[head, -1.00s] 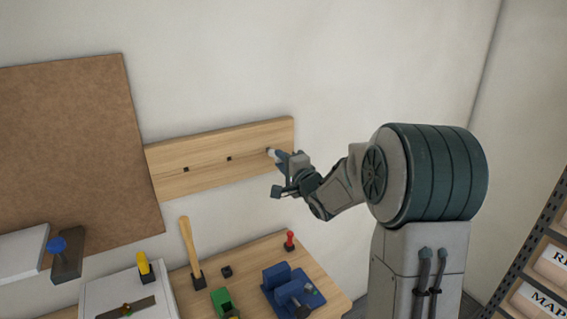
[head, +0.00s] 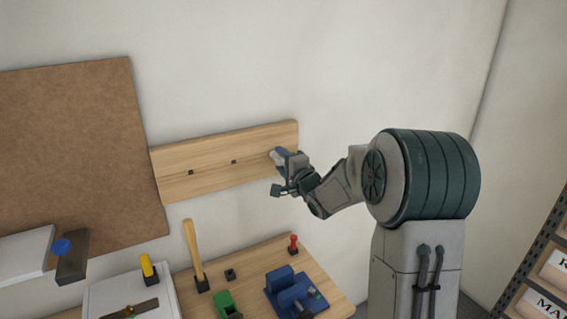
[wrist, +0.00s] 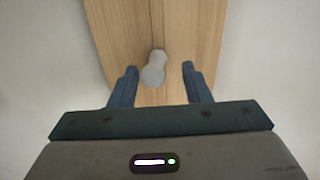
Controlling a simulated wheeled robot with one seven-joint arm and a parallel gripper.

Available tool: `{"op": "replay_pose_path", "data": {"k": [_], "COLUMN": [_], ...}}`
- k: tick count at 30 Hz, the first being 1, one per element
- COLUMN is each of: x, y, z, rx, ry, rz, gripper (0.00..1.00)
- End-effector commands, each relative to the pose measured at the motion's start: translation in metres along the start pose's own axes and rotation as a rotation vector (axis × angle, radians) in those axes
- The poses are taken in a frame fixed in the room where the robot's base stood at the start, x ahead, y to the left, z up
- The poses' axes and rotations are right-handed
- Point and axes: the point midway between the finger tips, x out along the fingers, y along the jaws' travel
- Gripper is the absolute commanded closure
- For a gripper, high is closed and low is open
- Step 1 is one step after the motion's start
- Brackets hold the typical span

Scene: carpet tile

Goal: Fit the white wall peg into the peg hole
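The white wall peg (wrist: 154,68) shows between my fingers in the wrist view, its far end against the wooden board (wrist: 125,30). It appears to stick out from the board; how deep it sits and the hole around it are hidden. My gripper (wrist: 160,78) is open, with a finger on each side of the peg and a visible gap at the right finger. In the head view my gripper (head: 280,157) is at the right end of the board (head: 210,178) and largely covers the peg. Two dark peg holes, one at left (head: 191,172) and one mid-board (head: 234,162), are empty.
Below the board is a workbench (head: 255,255) with a wooden-handled tool (head: 193,250), a blue vise-like tool (head: 290,290) and a red-topped item (head: 293,244). A brown panel (head: 75,150) hangs at left. A labelled shelf (head: 545,280) stands at right. The wall around my gripper is clear.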

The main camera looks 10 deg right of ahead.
Motion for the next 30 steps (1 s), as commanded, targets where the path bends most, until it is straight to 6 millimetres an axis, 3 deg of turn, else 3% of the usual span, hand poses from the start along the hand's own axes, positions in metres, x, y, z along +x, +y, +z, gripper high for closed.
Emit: {"op": "replay_pose_path", "data": {"k": [9, 14, 30], "x": [-0.001, -0.014, -0.115], "y": [0.000, 0.001, 0.001], "z": [0.000, -0.001, 0.000], "rx": [0.000, 0.000, -0.001], "ry": [0.000, 0.001, 0.003], "rz": [0.000, 0.001, 0.000], "gripper": [0.52, 0.52, 0.52]}}
